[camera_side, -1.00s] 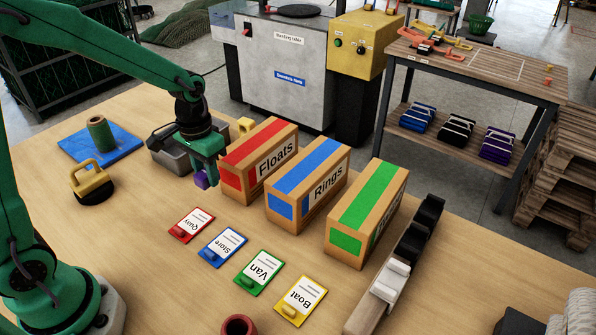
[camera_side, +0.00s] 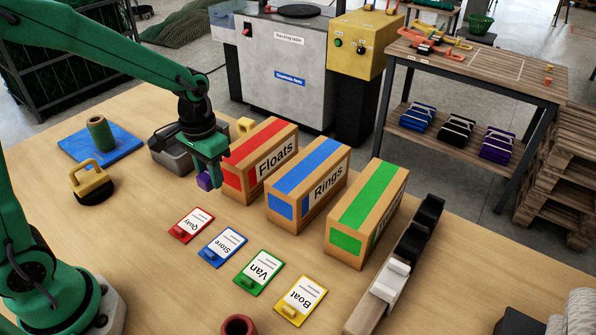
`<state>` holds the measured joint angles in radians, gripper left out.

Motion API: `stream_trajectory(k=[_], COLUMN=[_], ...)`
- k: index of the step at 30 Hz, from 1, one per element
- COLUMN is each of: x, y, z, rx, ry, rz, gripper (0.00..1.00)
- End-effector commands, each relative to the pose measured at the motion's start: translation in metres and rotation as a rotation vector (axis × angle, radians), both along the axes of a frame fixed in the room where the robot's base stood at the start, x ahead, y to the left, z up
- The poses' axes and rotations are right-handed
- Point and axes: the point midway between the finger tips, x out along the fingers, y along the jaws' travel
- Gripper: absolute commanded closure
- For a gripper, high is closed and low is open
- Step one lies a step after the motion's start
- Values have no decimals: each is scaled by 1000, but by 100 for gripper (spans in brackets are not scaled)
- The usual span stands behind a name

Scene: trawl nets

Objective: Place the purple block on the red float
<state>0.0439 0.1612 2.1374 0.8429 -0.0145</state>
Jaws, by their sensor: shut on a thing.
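The purple block (camera_side: 203,181) is in the jaws of my gripper (camera_side: 210,178), which is shut on it. Block and gripper are above the table, in front of the grey bin and left of the Floats box. My gripper hides part of the block. A red ring-like piece with a dark hollow (camera_side: 238,325), which looks like the red float, stands at the bottom edge and is partly cut off. It is well below and right of my gripper in the picture.
The Floats box (camera_side: 235,181), Rings box (camera_side: 281,209) and a green-striped box (camera_side: 345,243) stand right of my gripper. Quay, Store, Van and Boat cards (camera_side: 300,301) lie in front. A yellow-handled tool (camera_side: 92,183) and a green cylinder (camera_side: 99,132) are left.

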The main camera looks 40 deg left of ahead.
Motion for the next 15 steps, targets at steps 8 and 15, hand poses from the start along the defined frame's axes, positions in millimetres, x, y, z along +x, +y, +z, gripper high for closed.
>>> stream_trajectory(k=[8,15], x=[-7,-24], y=[-32,-80], z=[4,11], rx=[0,0], ry=[-1,-1], rz=[-148,-379], gripper=[91,91])
